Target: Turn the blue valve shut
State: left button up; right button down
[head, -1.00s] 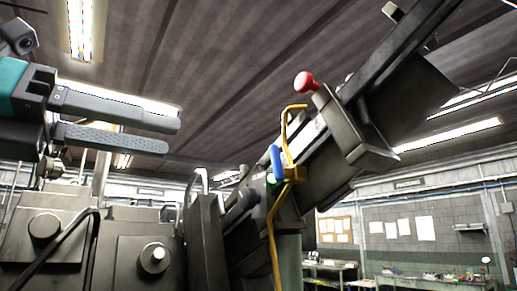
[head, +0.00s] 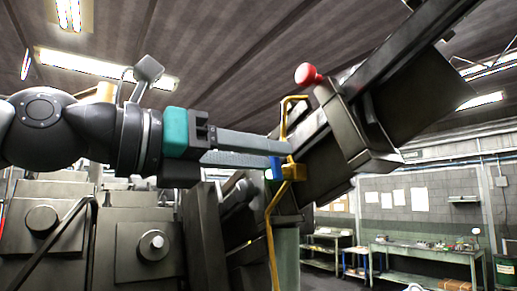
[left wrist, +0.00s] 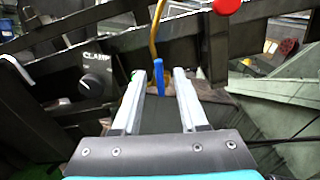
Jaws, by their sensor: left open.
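The blue valve (head: 276,173) sits on a thin yellow pipe (head: 270,235) in the head view. Its upper part is hidden behind my left gripper. In the left wrist view, the blue handle (left wrist: 160,84) stands upright between the fingertips, with some room on both sides. My left gripper (head: 281,154) reaches in from the left, level, with its tips at the valve and pipe. It is open, also in the left wrist view (left wrist: 160,76). Whether a finger touches the handle is unclear. My right gripper is not in view.
A red knob (head: 308,75) sticks out above the yellow pipe. A dark slanted machine beam (head: 400,75) rises right behind it. Dark machine housings (head: 150,245) stand below my left arm. A "CLAMP" dial (left wrist: 95,87) is left of the fingers. Workbenches (head: 425,250) stand far off at right.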

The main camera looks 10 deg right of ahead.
pick_arm(q)
grip_shut()
dwell(0.6)
